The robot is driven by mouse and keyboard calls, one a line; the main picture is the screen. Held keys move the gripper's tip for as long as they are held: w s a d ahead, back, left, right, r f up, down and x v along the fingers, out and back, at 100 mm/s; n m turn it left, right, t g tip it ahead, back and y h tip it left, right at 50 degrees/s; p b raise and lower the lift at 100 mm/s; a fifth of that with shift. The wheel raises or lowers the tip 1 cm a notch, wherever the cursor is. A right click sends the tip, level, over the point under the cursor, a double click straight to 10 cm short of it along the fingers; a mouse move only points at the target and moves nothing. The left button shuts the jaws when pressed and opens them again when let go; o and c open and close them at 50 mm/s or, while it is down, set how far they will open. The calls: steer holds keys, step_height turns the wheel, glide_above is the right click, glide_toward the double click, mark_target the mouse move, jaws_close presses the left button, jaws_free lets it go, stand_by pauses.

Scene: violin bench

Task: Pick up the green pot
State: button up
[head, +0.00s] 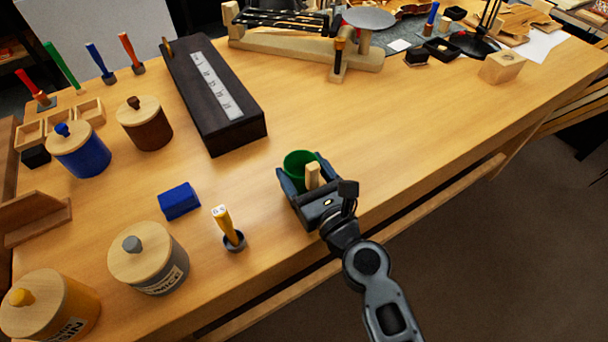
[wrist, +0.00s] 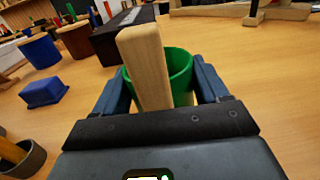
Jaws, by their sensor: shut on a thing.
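The green pot (head: 300,160) is near the front edge of the bench, at the middle of the head view. It is open-topped, and a pale wooden block or handle (head: 312,174) rises in front of it. In the wrist view the green pot (wrist: 180,66) sits between the two fingers, partly hidden by the pale wooden piece (wrist: 145,65). My gripper (head: 306,182) is shut on the green pot, one finger at each side. I cannot tell whether the pot's base touches the bench.
A blue block (head: 179,201), a yellow-handled tool in a dark cup (head: 233,240) and a grey lidded jar (head: 150,260) stand to the left. A long dark case (head: 212,95) lies behind. The bench right of the pot is clear.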

steer(key=shift+c, duration=1.4)
